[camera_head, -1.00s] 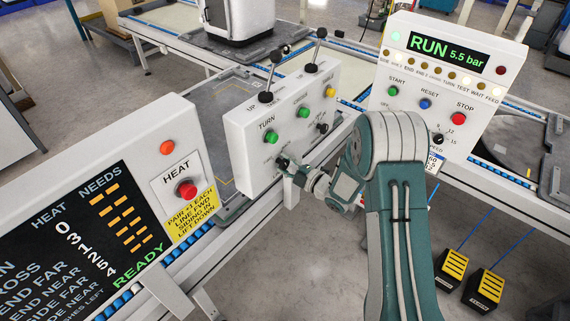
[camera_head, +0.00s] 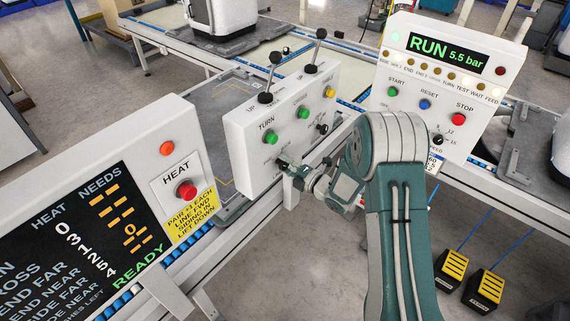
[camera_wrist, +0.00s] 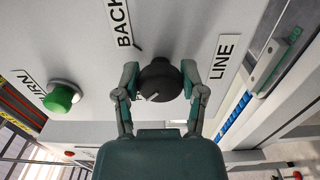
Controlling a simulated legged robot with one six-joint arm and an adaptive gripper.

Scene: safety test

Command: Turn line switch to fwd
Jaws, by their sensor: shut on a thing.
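The line switch is a black round knob (camera_wrist: 160,82) on a white panel, beside the LINE label (camera_wrist: 221,60) and below the BACK label (camera_wrist: 120,22) in the wrist view. A pale mark shows at the knob's lower left. My gripper (camera_wrist: 160,78) has one finger on each side of the knob and is shut on it. In the head view my gripper (camera_head: 287,165) reaches the lower front of the white control box (camera_head: 240,165) and mostly hides this knob. The FWD marking cannot be read.
The box also bears a green TURN button (camera_head: 270,138), a second black knob (camera_head: 322,128) and two upright levers (camera_head: 271,75). A HEAT panel (camera_head: 168,140) stands at left. A RUN 5.5 bar console (camera_head: 440,80) stands at right. Yellow pedals (camera_head: 484,290) are on the floor.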

